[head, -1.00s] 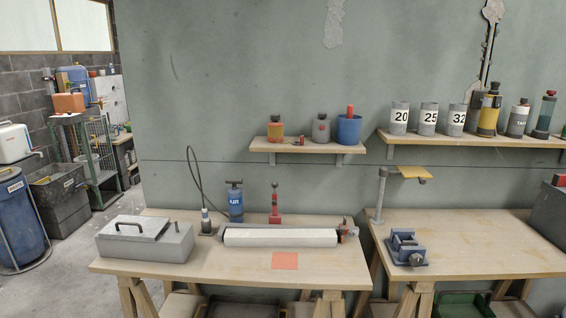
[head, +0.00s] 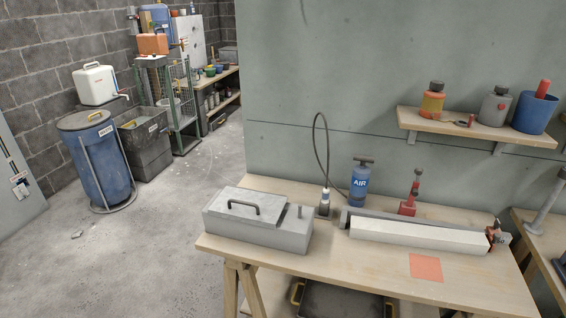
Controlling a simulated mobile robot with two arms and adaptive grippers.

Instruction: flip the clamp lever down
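A long white bar (head: 418,237) lies in a grey channel on the left wooden workbench (head: 355,275). A small red and dark fitting (head: 496,236) sits at the channel's right end; it looks like a clamp, but its lever is too small to make out. A red upright tool (head: 411,194) stands behind the bar, with its top part pointing up. I cannot tell for certain which of these carries the clamp lever. Neither of my grippers shows.
A grey lidded box (head: 258,222) fills the bench's left end. A blue air pump (head: 360,184) with a black hose stands behind. An orange square (head: 426,268) lies at the front. A shelf (head: 475,129) hangs above. Open floor (head: 140,260) lies left, beyond it a blue bin (head: 97,165).

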